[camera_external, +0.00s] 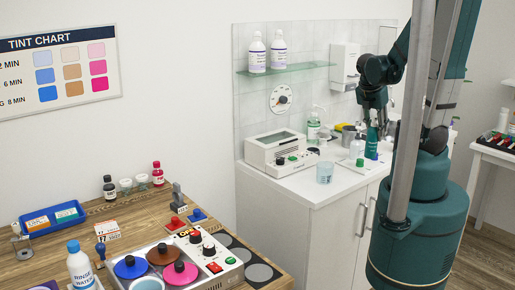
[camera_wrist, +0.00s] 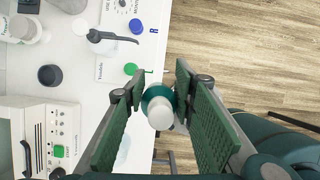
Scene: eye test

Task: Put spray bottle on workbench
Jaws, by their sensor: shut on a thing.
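My gripper (camera_external: 374,103) is shut on a teal bottle (camera_external: 372,139). In the wrist view the bottle's white top and teal collar (camera_wrist: 160,110) show between the green pads of my gripper (camera_wrist: 158,100). I cannot tell whether it has a spray head. It is by the front edge of the white counter (camera_external: 318,184); I cannot tell if its base touches. A pale bottle with a dark nozzle (camera_wrist: 101,37) stands on the counter beside it. The wooden workbench (camera_external: 120,212) is at lower left, away from my gripper.
The counter holds a white device (camera_external: 275,152), a clear beaker (camera_external: 324,173) and green and blue round pieces near its edge. The workbench carries a panel of coloured discs (camera_external: 165,272), a white bottle (camera_external: 79,268) and a blue tray (camera_external: 52,219). Some bare wood shows between them.

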